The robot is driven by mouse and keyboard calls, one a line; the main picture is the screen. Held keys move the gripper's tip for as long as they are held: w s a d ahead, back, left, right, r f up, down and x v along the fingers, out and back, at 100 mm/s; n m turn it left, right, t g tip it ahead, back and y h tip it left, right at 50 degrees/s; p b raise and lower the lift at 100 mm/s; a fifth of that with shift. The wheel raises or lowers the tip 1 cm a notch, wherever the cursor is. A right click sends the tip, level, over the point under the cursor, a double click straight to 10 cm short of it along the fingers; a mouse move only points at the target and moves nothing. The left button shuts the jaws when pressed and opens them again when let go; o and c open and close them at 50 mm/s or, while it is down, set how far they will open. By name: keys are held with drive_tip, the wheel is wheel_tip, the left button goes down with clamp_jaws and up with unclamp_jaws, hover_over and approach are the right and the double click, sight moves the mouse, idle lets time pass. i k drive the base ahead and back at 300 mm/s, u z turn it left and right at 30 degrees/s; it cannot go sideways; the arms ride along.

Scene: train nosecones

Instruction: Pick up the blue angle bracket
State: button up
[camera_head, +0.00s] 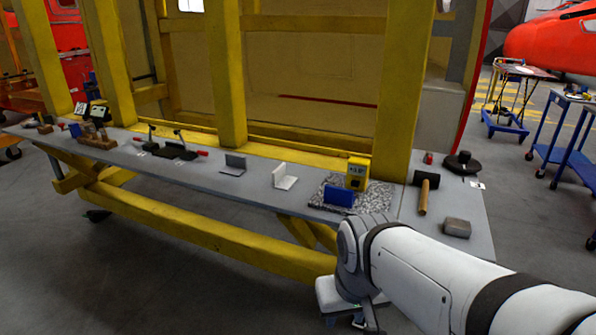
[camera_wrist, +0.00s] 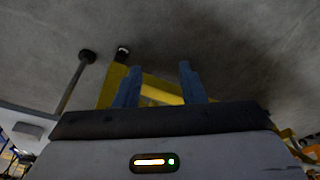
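The blue angle bracket (camera_head: 338,195) stands on a speckled grey mat (camera_head: 375,198) on the workbench, in front of a yellow box (camera_head: 357,173), in the head view. My gripper (camera_head: 345,320) is in front of the bench, below the bracket in the picture and apart from it. In the wrist view my gripper (camera_wrist: 160,84) shows two blue-grey fingers set wide apart with nothing held between them. The bracket cannot be made out in the wrist view.
On the bench (camera_head: 405,215) are a white bracket (camera_head: 285,176), a grey bracket (camera_head: 234,164), a hammer (camera_head: 424,190) and a grey block (camera_head: 457,228). Yellow posts (camera_head: 403,90) rise behind it. A yellow beam (camera_head: 190,226) runs under its front. Blue carts (camera_head: 560,140) stand at right.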

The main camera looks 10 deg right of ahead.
sight(343, 197)
drive_tip(key=i, duration=1)
